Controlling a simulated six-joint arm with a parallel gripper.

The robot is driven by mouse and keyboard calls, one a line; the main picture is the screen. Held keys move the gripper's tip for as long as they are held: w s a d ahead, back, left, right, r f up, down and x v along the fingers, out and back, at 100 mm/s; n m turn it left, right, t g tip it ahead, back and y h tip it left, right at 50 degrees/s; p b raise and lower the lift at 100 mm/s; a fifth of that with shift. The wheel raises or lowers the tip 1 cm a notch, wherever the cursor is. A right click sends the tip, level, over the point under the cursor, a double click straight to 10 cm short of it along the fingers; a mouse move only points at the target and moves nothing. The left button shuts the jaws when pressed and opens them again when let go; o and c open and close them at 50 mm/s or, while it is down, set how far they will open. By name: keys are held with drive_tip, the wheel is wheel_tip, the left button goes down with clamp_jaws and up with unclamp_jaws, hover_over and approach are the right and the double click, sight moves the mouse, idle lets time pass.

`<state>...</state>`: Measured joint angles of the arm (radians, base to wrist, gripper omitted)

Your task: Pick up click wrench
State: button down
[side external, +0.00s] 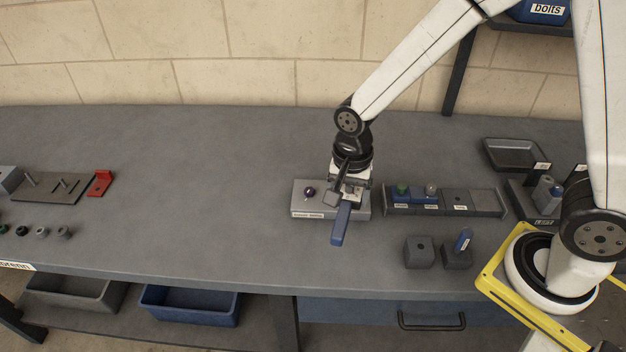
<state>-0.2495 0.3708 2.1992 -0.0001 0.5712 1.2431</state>
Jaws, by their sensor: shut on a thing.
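My gripper (346,188) points down over a light grey labelled block (309,211) near the middle of the bench. It is shut on a tool with a blue handle (341,226), which I take to be the click wrench. The blue handle slants toward the front of the bench, past the block's front edge. The wrench's head is mostly hidden by the gripper. I cannot tell whether the wrench still touches the block. A small dark purple round piece (309,191) sits on the block, left of the gripper.
A compartmented tray (483,202) stands to the right. Two dark blocks (419,252) sit in front of it, one holding a blue piece (463,239). An empty tray (515,154) is at the back right. A plate with a red bracket (100,183) lies far left. The bench's left middle is clear.

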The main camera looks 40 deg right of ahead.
sight(348, 196)
drive_tip(key=shift+r, duration=1.55)
